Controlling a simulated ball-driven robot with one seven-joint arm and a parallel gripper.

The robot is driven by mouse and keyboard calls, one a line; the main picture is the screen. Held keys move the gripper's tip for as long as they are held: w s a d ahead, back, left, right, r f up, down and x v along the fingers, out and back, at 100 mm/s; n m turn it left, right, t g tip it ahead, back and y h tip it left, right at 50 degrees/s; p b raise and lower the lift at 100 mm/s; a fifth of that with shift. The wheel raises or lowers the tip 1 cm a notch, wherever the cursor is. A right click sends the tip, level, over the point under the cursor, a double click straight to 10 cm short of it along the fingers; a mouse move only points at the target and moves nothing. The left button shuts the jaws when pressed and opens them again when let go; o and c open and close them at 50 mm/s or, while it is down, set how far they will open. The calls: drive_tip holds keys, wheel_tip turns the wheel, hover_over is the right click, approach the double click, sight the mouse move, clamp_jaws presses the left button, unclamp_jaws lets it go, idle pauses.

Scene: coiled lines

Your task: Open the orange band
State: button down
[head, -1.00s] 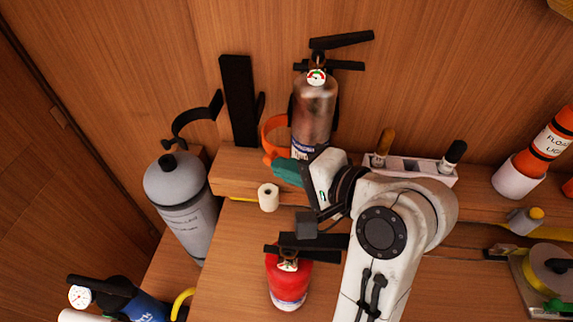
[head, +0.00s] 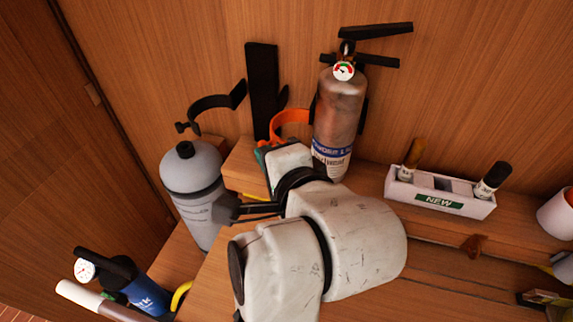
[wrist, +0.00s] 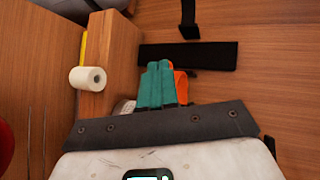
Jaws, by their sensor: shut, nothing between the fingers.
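The orange band (head: 290,117) curves out on the left side of a silver fire extinguisher (head: 340,112), which stands upright against the wooden wall. The band looks swung out to the side rather than wrapped across the extinguisher's front. My gripper (head: 262,155) has teal fingers and sits just below the band's left end, largely hidden by my arm. In the wrist view, my gripper (wrist: 158,85) is shut and empty. A piece of the orange band (wrist: 181,86) shows right beside the fingers; whether they touch it I cannot tell.
A black wall bracket (head: 262,90) and a black open strap (head: 215,103) are left of the band, above a grey cylinder (head: 192,175). A white holder (head: 440,198) stands right on the ledge. A white roll (wrist: 87,79) shows in the wrist view.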

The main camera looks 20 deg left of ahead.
drive_tip(key=shift+a, duration=0.15)
drive_tip(key=p+v, duration=0.3)
drive_tip(key=v, duration=0.7)
drive_tip(key=shift+s+d+p, duration=0.2)
drive_tip(key=shift+d+p, duration=0.1)
drive_tip(key=shift+r, duration=0.15)
